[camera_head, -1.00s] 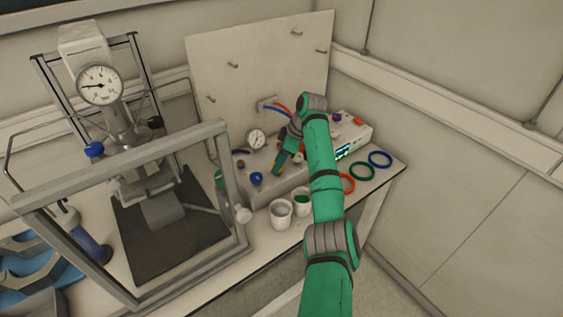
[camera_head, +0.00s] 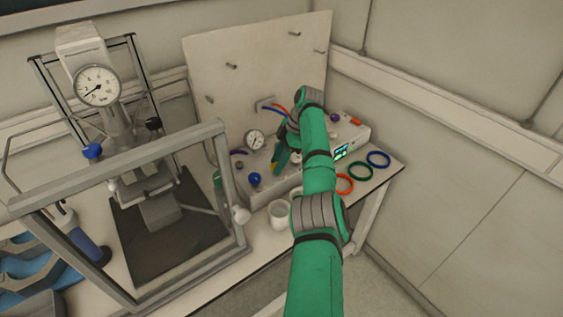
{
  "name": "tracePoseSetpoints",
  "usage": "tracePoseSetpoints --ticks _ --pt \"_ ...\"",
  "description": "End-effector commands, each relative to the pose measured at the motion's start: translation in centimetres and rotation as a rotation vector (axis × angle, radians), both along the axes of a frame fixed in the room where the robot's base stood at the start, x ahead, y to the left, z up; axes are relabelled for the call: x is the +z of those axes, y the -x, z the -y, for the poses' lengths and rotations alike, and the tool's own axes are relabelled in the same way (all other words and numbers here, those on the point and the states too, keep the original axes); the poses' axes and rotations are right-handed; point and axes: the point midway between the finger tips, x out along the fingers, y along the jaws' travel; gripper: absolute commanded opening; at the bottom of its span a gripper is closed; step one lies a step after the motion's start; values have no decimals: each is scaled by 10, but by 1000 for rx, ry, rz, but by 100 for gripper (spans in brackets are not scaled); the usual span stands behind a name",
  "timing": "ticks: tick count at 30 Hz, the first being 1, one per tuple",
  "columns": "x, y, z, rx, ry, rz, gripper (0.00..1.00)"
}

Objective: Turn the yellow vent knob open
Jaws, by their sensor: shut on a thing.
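The yellow vent knob (camera_head: 274,168) is on the grey control box (camera_head: 262,197) at the back of the bench, and only a small yellow part shows. My gripper (camera_head: 276,167) reaches down onto it from the right and is shut on it. My green arm hides the right side of the knob and much of the box. The knob's angle cannot be read at this size.
A blue knob (camera_head: 254,180) and a small gauge (camera_head: 254,139) sit left of the gripper. A white cup (camera_head: 280,213) stands in front. Coloured rings, such as the green ring (camera_head: 360,171), lie at right. A framed reactor with a large gauge (camera_head: 98,87) fills the left.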

Motion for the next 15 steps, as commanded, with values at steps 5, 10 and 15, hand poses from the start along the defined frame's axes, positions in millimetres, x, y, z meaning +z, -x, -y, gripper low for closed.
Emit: tracePoseSetpoints --ticks 5,10,15 --pt "3 -3 1 -3 1 13 12" --pt "3 -2 0 -2 -1 9 53" --pt "2 -1 -1 0 -1 6 53"
